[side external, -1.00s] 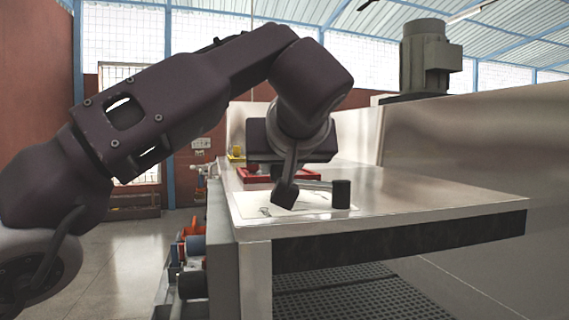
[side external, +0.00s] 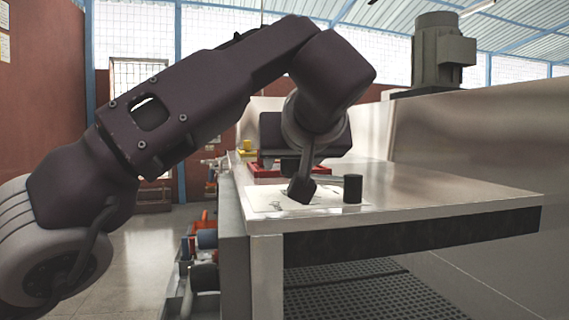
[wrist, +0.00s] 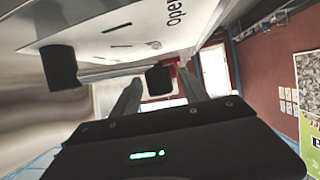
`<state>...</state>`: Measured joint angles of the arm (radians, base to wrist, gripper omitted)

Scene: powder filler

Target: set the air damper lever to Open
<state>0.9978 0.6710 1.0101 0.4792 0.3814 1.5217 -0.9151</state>
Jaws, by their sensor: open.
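The white plate (side external: 262,200) lies on the bench top. A black upright cylinder (side external: 352,188) stands at its right edge, apart from my gripper. In the wrist view, the plate (wrist: 115,32) carries the word "Open" at the top, a small screw and slots. One black knob (wrist: 62,68) is at the left. Another black knob (wrist: 159,80) shows between my open fingers. My gripper (side external: 301,190) is pointed down low over the plate; it also fills the lower wrist view (wrist: 160,92). I cannot tell whether the fingers touch the knob. The lever's bar is not clearly seen.
The metal bench top (side external: 430,188) is clear to the right. A tall metal wall (side external: 480,130) bounds the right side, with a grey motor (side external: 443,55) above. A red frame (side external: 290,170) and a yellow item (side external: 247,146) sit behind my gripper.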

